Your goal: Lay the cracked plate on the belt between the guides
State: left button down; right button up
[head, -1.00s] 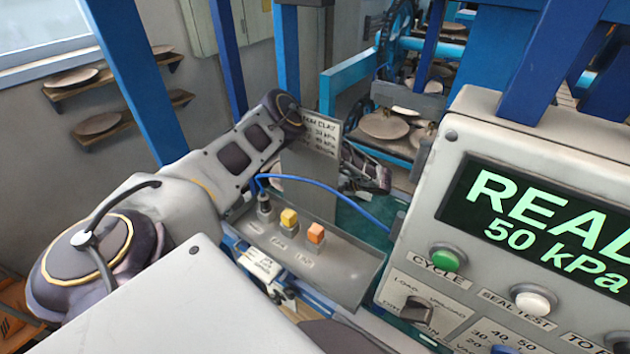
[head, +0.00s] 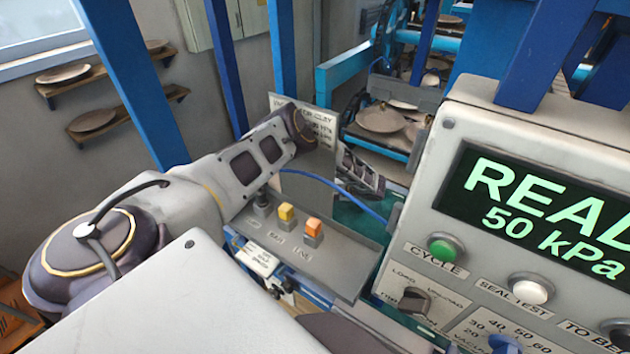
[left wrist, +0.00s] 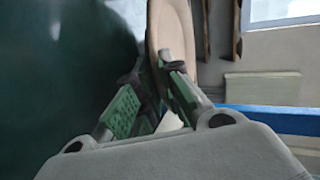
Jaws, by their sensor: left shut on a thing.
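A tan clay plate (left wrist: 170,30) shows edge-on in the left wrist view, between the fingertips of my left gripper (left wrist: 153,75). The gripper's green-padded fingers are shut on it. I cannot make out a crack from here. A dark green surface, likely the belt (left wrist: 60,60), fills the left of that view; a teal strip of it (head: 350,222) shows in the head view behind the grey button box. The guides are not clear. My right gripper is not in view.
The control panel (head: 440,195) reading READY 50 kPa stands at right. The button box (head: 310,255) with a blue cable lies below my left arm. A rack with several plates (head: 382,118) stands behind. Blue posts (head: 130,80) and wall shelves (head: 120,118) are at left.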

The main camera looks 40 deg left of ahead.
pick_arm(q)
jog(key=shift+f, duration=1.25)
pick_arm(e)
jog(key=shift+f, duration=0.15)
pick_arm(q)
jog(key=shift+f, duration=0.15)
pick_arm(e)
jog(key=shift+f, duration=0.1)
pick_arm(q)
jog(key=c, duration=1.8)
grip_release()
jog(key=shift+c, duration=0.2)
jog(key=b+v, duration=0.2)
jog(key=v, duration=0.8)
jog(key=shift+w+d+r, duration=0.15)
jog(key=shift+d+r, duration=0.15)
jog(key=shift+d, duration=0.3)
jog(key=shift+w+d+r, duration=0.1)
jog(key=shift+d+r, duration=0.05)
jog(key=shift+d, duration=0.15)
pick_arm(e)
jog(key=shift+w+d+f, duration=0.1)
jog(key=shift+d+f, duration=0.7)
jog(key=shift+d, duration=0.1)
